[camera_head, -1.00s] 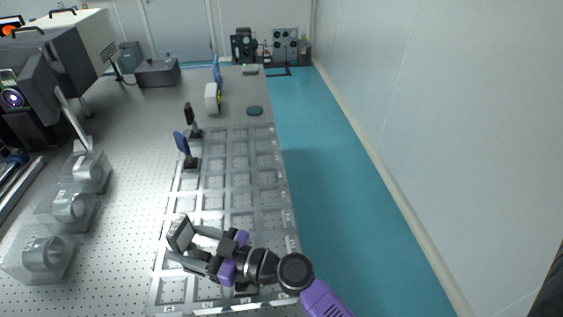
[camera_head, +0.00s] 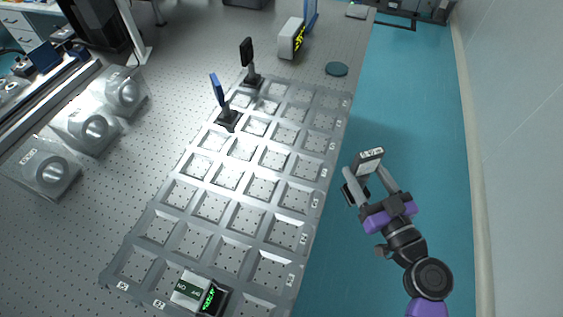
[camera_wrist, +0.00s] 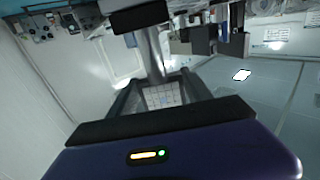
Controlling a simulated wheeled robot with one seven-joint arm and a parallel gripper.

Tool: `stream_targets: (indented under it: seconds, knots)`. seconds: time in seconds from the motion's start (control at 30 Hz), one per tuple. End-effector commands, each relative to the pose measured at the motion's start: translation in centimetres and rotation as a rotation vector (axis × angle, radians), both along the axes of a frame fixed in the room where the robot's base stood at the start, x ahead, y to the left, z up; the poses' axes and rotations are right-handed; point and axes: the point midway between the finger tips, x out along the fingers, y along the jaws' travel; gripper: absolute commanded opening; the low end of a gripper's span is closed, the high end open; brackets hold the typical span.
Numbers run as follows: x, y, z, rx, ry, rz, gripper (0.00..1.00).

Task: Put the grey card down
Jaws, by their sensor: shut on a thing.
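My gripper (camera_head: 370,176) is shut on the grey card (camera_head: 369,157), which stands tilted between the fingertips with a small pale marked strip on its upper edge. In the head view the gripper appears right of the table's edge, against the blue floor. In the wrist view a pale gridded face (camera_wrist: 163,96) shows between the fingers, probably the card. The grey compartment tray (camera_head: 212,188) lies on the table to the left, with most of its cells empty.
Clear boxes (camera_head: 48,172) line the left.

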Motion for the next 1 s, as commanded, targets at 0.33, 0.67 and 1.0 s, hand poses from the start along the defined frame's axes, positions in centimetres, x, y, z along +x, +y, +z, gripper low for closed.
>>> stream_targets:
  seconds: [0.33, 0.67, 1.0]
  knots:
    - [-1.5, 1.5, -1.1, -0.001, -0.001, 0.012, 0.00]
    - [-2.6, 1.5, -1.4, -0.002, -0.001, 0.003, 0.00]
    - [-2.9, 1.1, -1.3, -0.002, -0.001, -0.004, 0.00]
